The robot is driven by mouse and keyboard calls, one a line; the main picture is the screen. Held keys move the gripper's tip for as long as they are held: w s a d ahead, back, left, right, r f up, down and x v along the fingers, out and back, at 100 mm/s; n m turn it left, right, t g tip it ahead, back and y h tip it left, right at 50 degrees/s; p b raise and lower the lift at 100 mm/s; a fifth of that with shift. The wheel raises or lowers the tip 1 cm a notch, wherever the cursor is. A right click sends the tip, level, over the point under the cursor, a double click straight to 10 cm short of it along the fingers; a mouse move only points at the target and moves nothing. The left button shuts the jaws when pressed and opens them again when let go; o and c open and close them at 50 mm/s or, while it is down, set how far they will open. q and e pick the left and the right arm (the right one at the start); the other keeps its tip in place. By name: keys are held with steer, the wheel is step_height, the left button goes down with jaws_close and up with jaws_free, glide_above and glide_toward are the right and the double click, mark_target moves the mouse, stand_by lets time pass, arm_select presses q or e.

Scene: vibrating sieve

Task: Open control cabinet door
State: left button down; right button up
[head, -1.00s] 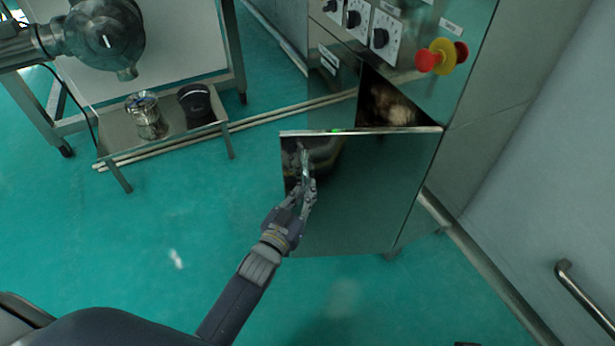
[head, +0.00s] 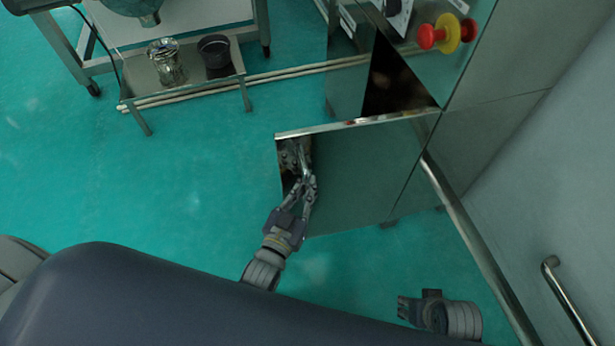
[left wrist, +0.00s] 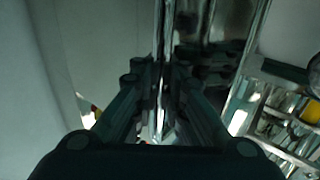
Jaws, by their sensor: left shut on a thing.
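The shiny control cabinet door (head: 365,175) stands swung out from the cabinet (head: 475,155), with a dark triangular opening (head: 392,85) above its top edge. My left gripper (head: 304,172) is at the door's outer face near its free left edge and is shut on what looks like the door handle. The left wrist view shows a bright upright metal bar (left wrist: 160,70) between the fingers of my left gripper (left wrist: 158,110). The fingers partly hide the grip. My right gripper (head: 412,307) shows at the lower right, away from the door; its finger state is unclear.
A red and yellow emergency stop knob (head: 446,34) sticks out of the cabinet above the door. A low metal table (head: 200,88) with two containers stands at the upper left. A wall with a rail (head: 570,305) is at the right. Green floor left of the door is clear.

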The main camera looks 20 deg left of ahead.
arm_select(q)
steer(key=shift+s+a+f, duration=0.1)
steer(key=shift+s+a, duration=0.1)
steer(key=shift+a, duration=0.1)
steer(key=c, duration=1.6)
jaws_free()
steer(key=shift+s+a, duration=0.1)
steer(key=shift+a, duration=0.05)
steer(key=s+a, duration=0.1)
steer(key=s, duration=1)
steer(key=shift+s+a, duration=0.25)
steer(key=shift+s, duration=0.15)
